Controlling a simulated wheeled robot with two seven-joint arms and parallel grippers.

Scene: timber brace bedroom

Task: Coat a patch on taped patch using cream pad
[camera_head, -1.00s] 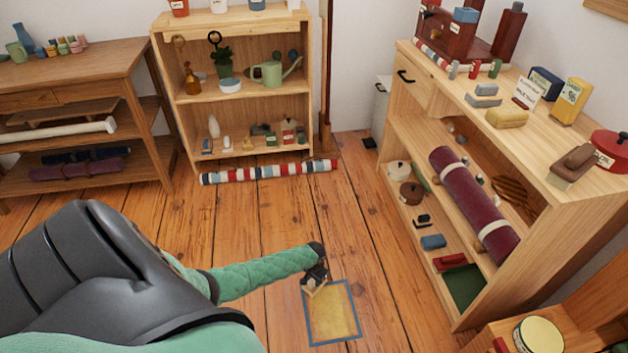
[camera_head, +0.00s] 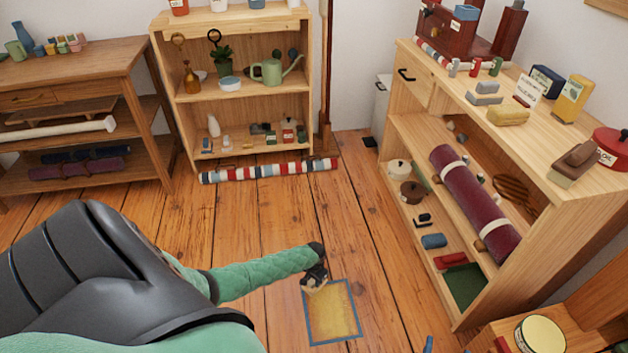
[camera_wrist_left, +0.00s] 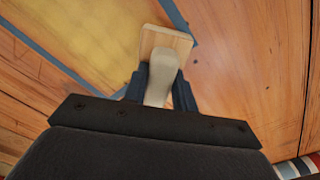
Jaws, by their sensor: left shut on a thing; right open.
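The taped patch (camera_head: 334,316) is a yellowish rectangle on the plank floor, framed by blue tape; it also shows in the left wrist view (camera_wrist_left: 75,38). My left gripper (camera_head: 316,274) is at the patch's far left corner, shut on the cream pad. In the left wrist view the cream pad (camera_wrist_left: 160,78) has a pale rounded handle between the fingers and a flat wooden block beyond them. The block overlaps the blue tape at a corner; whether it touches the floor is unclear. My right gripper (camera_head: 448,348) shows only blue fingertips, apart and empty, at the bottom edge.
A wooden shelf unit (camera_head: 440,155) with a maroon roll stands at the right. A low bookcase (camera_head: 243,98) and a striped roll (camera_head: 268,171) are at the back. A round tin (camera_head: 539,335) sits lower right. Floor around the patch is clear.

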